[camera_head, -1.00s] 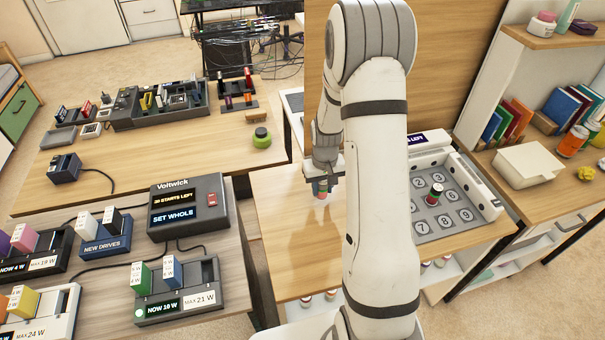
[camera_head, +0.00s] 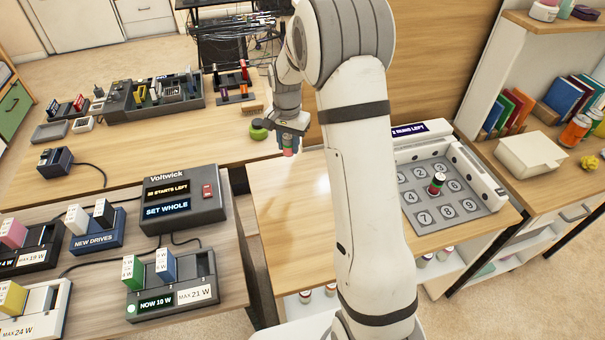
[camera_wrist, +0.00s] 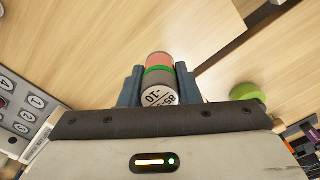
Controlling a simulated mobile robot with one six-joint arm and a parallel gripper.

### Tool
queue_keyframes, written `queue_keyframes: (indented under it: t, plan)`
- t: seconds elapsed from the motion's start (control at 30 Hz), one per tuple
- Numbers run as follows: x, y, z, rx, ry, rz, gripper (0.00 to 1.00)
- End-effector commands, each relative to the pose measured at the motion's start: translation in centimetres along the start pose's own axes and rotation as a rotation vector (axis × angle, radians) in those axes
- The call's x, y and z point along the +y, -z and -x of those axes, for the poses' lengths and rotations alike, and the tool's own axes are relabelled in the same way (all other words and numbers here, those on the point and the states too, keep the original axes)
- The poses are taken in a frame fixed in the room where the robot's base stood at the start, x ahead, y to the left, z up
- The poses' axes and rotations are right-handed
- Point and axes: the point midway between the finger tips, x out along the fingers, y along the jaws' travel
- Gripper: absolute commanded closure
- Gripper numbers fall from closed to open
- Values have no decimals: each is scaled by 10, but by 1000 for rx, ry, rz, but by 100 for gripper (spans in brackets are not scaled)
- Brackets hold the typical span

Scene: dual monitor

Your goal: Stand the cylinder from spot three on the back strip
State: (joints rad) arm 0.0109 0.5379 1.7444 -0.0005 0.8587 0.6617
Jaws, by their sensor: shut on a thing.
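My gripper (camera_head: 289,140) is shut on a cylinder (camera_head: 289,151) and holds it in the air near the right end of the back desk. In the wrist view the cylinder (camera_wrist: 159,78) sits between both fingers. It has a pinkish-red end, a green band, a grey body and a white printed end. The numbered board (camera_head: 445,219) is at right. Another cylinder, dark with red and green (camera_head: 437,183), stands upright near its middle; spot three looks empty. A dark rack (camera_head: 235,98) with red and orange upright pieces is at the back desk; I cannot tell whether it is the back strip.
A green round object (camera_head: 258,130) lies on the back desk close to my gripper. A tan block (camera_head: 252,108) lies behind it. Dark equipment (camera_head: 150,100) fills the desk's far left. The desk's middle is clear. The Voltwick box (camera_head: 182,200) stands in front.

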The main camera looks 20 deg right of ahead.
Motion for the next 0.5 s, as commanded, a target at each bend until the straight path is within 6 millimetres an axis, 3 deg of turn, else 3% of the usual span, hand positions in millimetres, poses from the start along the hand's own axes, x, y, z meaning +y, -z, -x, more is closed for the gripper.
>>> queue_keyframes:
  t: [0.2,0.5]
  plan:
    - [-1,-1,-40,-4,-3,-9,92]
    - [-1,-1,-68,-2,-2,-7,92]
